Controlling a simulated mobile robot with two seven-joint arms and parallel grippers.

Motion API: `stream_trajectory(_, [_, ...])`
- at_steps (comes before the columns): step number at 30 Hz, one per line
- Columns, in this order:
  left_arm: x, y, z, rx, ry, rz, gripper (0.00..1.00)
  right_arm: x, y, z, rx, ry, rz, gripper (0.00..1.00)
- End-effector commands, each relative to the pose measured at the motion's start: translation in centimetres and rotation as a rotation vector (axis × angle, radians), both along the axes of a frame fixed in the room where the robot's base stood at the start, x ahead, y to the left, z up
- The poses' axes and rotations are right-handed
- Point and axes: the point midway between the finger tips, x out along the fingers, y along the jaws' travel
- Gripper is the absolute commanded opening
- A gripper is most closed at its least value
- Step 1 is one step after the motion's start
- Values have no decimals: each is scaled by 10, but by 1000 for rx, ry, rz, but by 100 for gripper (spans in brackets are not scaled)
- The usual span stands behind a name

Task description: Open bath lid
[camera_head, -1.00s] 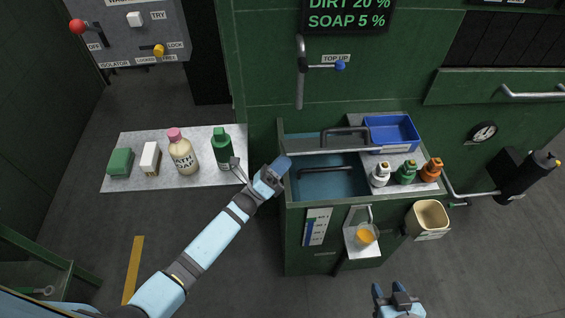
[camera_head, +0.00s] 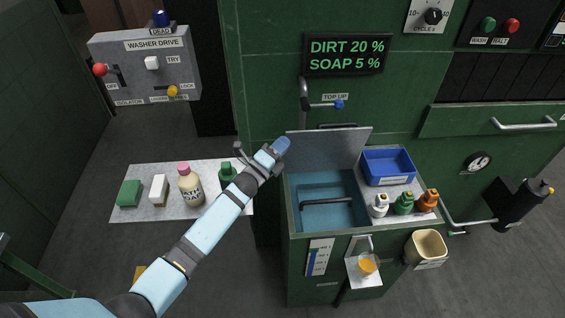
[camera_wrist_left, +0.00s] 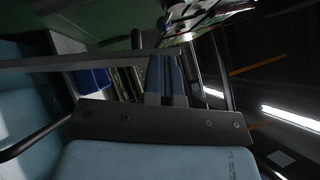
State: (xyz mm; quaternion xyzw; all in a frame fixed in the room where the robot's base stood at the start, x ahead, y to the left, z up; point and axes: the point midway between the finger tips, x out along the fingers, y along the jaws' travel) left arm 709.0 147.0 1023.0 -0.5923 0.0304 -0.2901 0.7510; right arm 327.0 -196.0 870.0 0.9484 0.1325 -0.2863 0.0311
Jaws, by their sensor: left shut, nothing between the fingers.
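The bath (camera_head: 325,218) is a blue basin set in a green counter. A bent dark bar crosses its inside. Its grey lid (camera_head: 335,147) stands raised at the back of the basin, with its inner face toward me. The lid's dark handle (camera_head: 338,126) just shows above its top edge. My left gripper (camera_head: 280,147) is shut and empty at the lid's left edge. Whether it touches the lid I cannot tell. In the left wrist view its blue fingers (camera_wrist_left: 166,78) lie together. My right gripper is out of view.
Right of the bath are a blue tray (camera_head: 388,165) and several small bottles (camera_head: 404,203). A cup of orange liquid (camera_head: 367,265) sits on a front shelf. On the left shelf are a cream bottle (camera_head: 190,187) and a green bottle (camera_head: 227,174), close to my left arm.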

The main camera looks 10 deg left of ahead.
Motion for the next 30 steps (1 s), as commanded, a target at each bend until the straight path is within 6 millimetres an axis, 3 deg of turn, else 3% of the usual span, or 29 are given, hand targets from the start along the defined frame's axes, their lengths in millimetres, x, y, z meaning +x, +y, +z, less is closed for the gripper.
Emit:
stream_trajectory(12, [21, 4, 8, 0, -3, -5, 0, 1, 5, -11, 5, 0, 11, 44])
stream_trajectory(25, [21, 4, 8, -1, -5, -5, 0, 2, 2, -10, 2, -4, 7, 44])
stream_trajectory(30, [10, 12, 1, 1, -3, -4, 0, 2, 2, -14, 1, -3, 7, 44])
